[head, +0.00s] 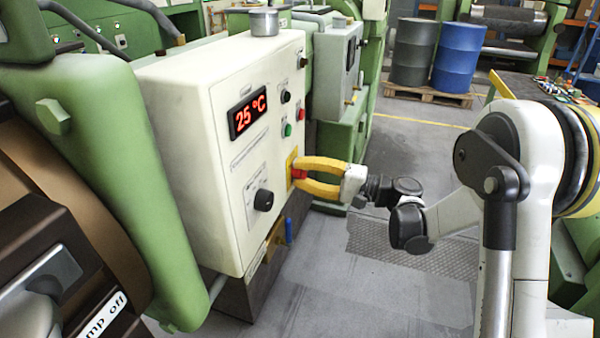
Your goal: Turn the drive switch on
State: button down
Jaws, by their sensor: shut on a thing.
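A cream control box (205,150) stands in the middle of the head view with a red display (248,112) reading 25 °C. On its front, low at the right edge, is a red switch (298,173) on a yellow plate (290,165). My gripper (300,174), with yellow fingers, reaches in from the right and is shut on the red switch. The fingertips partly hide the switch, so its turned position cannot be told. No label is readable on it.
A black knob (263,200), a green button (288,130) and a red button (301,114) are on the same panel. A blue-handled valve (288,232) hangs below. Green machinery (105,150) stands at the left. Barrels (458,57) stand behind; the grey floor (390,290) is open.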

dwell(0.3)
jog(key=c, duration=1.1)
grip_release()
jog(key=shift+o, duration=0.2)
jog(key=v, duration=1.2)
jog(key=shift+a, duration=0.1)
